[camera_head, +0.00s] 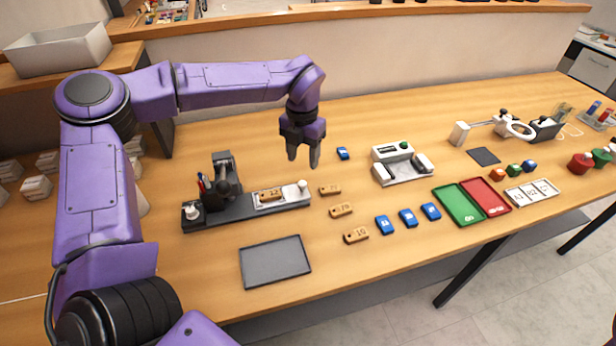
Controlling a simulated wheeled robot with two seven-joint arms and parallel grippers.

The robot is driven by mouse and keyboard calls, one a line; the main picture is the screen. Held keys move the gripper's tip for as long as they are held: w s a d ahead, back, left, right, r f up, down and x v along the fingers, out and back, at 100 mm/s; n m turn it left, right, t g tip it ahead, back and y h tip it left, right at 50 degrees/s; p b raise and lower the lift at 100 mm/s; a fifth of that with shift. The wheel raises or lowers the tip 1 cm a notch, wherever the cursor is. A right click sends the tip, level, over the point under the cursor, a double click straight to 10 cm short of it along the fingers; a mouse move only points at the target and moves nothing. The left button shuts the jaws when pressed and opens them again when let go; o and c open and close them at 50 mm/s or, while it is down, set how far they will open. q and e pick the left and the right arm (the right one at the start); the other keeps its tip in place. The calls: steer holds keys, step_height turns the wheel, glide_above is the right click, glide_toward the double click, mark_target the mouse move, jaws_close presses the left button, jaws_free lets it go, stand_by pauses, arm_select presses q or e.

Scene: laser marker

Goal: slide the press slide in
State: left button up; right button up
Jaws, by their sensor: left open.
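The marking press (226,178) stands at the left of the table on a long dark base. The press slide (288,201), a pale plate with a white knob (302,185) at its right end, sits out to the right of the press head on this base. A wooden tag (270,195) marked with a number lies on the slide. My left gripper (303,162) points down above the table, behind and a little above the knob, apart from it. It is open and empty. My right gripper is not in view.
Wooden tags (341,209) and blue tags (407,217) lie right of the press. A dark tray (275,262) lies in front. A white device (402,163), a green tray (456,205) and a red tray (486,196) stand further right.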

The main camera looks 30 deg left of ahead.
mark_target(302, 183)
arm_select(q)
steer(key=f, duration=0.4)
steer(key=f+p, duration=0.1)
steer(key=f, duration=0.3)
steer(key=shift+a+f, duration=0.2)
steer(key=shift+f, duration=0.05)
steer(key=shift+s, duration=0.1)
jaws_close()
